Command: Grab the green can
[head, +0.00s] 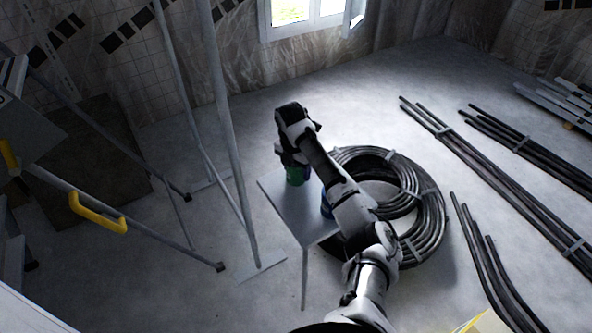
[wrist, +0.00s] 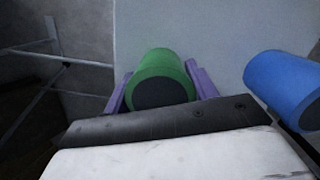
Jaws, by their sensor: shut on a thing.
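The green can (head: 296,176) stands at the far part of a small grey table (head: 285,208) in the head view, partly hidden under my gripper (head: 293,166). In the wrist view the green can (wrist: 162,68) sits between the two purple fingers of my gripper (wrist: 160,82), one finger on each side. My gripper is shut on the can. I cannot tell whether the can still touches the table top.
A blue can (wrist: 284,84) stands to the right of the green one; in the head view it shows partly behind my arm (head: 326,205). A black cable coil (head: 425,205) lies right of the table. Metal poles (head: 228,130) stand to the left. Black pipes (head: 490,180) lie at right.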

